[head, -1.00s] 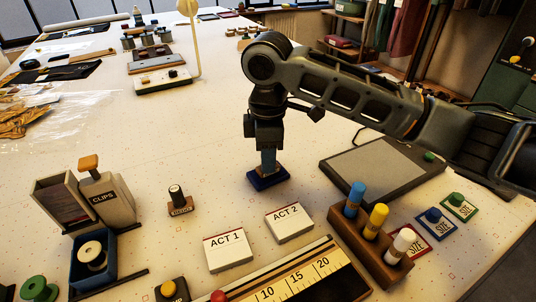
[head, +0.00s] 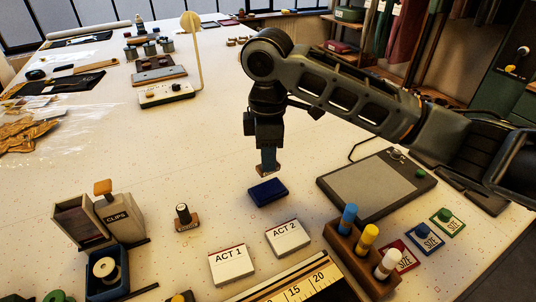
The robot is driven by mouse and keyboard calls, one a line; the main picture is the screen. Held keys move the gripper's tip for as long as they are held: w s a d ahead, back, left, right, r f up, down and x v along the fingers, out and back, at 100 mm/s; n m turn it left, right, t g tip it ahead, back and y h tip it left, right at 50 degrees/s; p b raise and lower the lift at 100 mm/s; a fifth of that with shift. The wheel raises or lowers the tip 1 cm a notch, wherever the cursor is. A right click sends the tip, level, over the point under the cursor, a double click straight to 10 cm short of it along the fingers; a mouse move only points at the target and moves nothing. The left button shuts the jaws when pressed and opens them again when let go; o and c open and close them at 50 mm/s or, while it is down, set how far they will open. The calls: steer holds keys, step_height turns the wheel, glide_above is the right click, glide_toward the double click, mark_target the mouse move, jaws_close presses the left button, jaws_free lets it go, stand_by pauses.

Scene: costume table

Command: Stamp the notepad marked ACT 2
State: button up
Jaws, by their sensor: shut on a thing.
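My gripper (head: 267,157) is shut on a stamp (head: 268,172), whose brown base shows below the fingers. The stamp is upright, a little above and behind the blue ink pad (head: 268,192), with a small gap between them. The notepad marked ACT 2 (head: 287,239) lies flat on the table, nearer the camera than the ink pad and slightly right. The notepad marked ACT 1 (head: 232,266) lies to its left. No mark other than the printed title shows on either pad. The stamp's underside is hidden.
A second stamp (head: 185,218) stands on the left. A wooden rack (head: 350,249) of coloured sticks stands right of ACT 2, with a ruler (head: 302,287) in front. A grey tablet (head: 372,184) lies right of the ink pad. The table between ink pad and notepads is clear.

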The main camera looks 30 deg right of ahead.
steer(key=shift+r, duration=0.45)
